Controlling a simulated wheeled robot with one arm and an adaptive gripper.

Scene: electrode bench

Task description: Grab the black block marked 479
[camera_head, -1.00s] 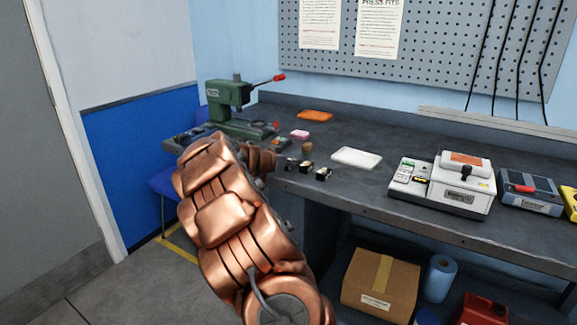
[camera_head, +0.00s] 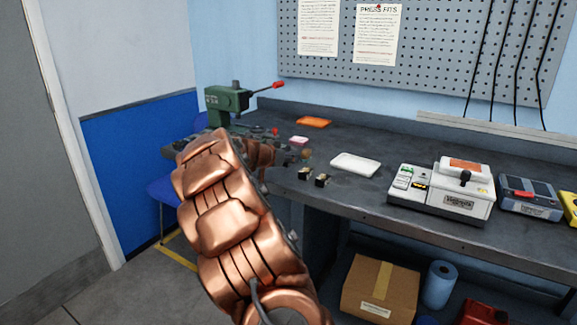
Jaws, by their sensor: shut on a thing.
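Two small black blocks with pale, yellowish marks stand near the front edge of the bench, a left one (camera_head: 304,174) and a right one (camera_head: 321,180). Their numbers are too small to read. My gripper (camera_head: 288,158) is at the bench just left of and behind them, mostly hidden by my copper-coloured arm. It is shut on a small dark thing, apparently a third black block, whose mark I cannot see.
A green press (camera_head: 228,105) stands at the back left. A pink block (camera_head: 299,141), an orange tray (camera_head: 314,122), a white tray (camera_head: 355,165) and a white instrument (camera_head: 442,188) are on the bench (camera_head: 365,197). A cardboard box (camera_head: 380,288) is below.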

